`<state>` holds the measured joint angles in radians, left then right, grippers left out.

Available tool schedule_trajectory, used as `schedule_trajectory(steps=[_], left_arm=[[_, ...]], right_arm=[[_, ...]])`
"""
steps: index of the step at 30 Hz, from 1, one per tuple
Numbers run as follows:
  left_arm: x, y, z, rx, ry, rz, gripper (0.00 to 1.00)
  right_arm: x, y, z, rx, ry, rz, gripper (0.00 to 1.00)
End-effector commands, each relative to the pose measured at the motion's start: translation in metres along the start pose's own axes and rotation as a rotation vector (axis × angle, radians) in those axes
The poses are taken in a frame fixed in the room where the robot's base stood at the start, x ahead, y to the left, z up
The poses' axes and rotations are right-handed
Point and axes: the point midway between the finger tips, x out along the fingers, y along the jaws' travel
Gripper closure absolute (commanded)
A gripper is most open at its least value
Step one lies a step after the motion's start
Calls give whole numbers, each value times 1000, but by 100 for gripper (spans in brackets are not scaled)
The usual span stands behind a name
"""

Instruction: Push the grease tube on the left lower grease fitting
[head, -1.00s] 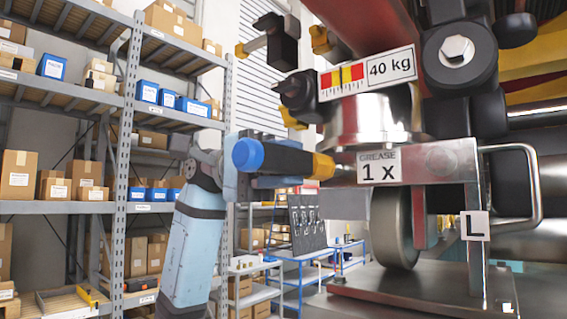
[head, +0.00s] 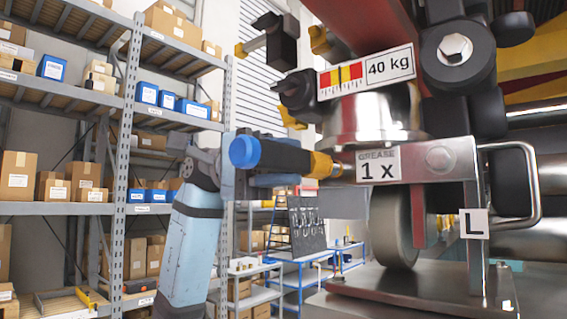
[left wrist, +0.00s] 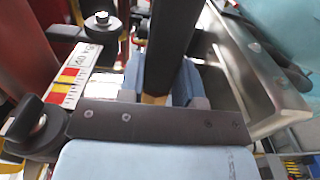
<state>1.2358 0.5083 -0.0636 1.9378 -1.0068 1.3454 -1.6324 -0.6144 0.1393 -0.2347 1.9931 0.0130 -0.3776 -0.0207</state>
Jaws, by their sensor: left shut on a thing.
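My left gripper (head: 238,168) is shut on the tube. The left wrist view shows the dark tube (left wrist: 175,40) between its blue fingers (left wrist: 150,75). My right gripper is not in view.
Above the tube are the "40 kg" plate (head: 367,73) and black knobs with yellow ends (head: 297,92). A wheel (head: 395,225) and a metal handle (head: 535,185) sit by the "L" label (head: 474,223). Shelves with boxes (head: 60,207) stand at left.

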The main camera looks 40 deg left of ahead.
Motion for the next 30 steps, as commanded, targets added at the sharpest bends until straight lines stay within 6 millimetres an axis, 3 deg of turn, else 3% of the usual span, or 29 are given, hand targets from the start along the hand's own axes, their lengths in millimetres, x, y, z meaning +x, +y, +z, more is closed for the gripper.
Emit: schedule_trajectory(steps=[14, 30], left_arm=[[0, 0, 1, 1, -1, 0, 100], [0, 0, 32, 1, -1, 0, 100]], right_arm=[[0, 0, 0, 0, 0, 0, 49], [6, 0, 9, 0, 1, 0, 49]])
